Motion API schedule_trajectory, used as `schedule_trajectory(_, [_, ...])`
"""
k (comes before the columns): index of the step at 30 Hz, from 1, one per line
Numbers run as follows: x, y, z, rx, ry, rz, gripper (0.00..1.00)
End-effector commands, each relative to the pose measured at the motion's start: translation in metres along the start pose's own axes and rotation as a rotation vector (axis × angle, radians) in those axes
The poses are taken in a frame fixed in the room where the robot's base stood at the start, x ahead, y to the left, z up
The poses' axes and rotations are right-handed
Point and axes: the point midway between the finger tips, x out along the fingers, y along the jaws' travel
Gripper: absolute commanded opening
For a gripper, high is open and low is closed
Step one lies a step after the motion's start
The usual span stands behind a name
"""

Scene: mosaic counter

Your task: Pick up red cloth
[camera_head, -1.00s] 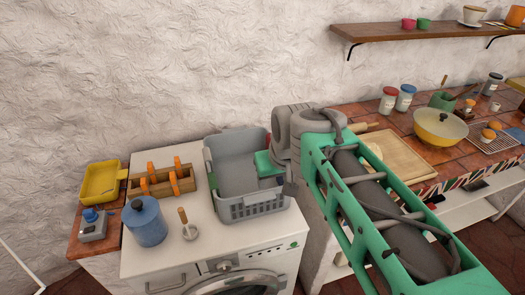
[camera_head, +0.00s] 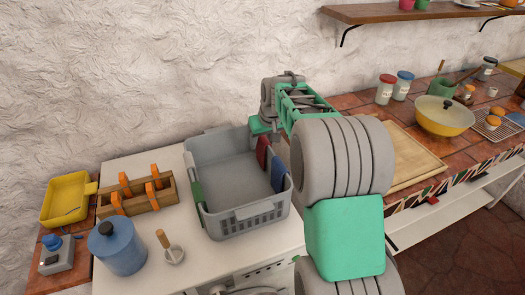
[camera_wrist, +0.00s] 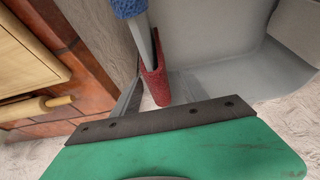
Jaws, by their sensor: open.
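The red cloth (camera_head: 262,152) hangs over the right rim of the grey basket (camera_head: 262,213), toward its back corner. In the wrist view the red cloth (camera_wrist: 155,82) is folded over the rim, just beyond the dark front edge of my gripper. My gripper (camera_head: 260,126) is above and behind the basket's back right corner, close to the red cloth and not visibly holding it. A blue cloth (camera_head: 279,174) hangs on the same rim nearer the front, and shows in the wrist view (camera_wrist: 128,7).
A green cloth (camera_head: 197,193) hangs on the basket's left rim. A blue pot (camera_head: 119,250), a wooden box (camera_head: 140,196) and a yellow tray (camera_head: 65,198) stand left. A cutting board (camera_head: 412,158) lies right, partly behind my arm. The wall is close behind.

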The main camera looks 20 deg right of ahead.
Motion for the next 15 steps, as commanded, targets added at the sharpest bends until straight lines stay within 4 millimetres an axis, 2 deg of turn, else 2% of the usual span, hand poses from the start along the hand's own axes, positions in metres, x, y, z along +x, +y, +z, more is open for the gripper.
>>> schedule_trajectory(7, [0.04,0.003,0.001,-0.002,-0.002,-0.001,0.51])
schedule_trajectory(15, [0.046,0.001,0.0,-0.005,0.002,-0.001,0.5])
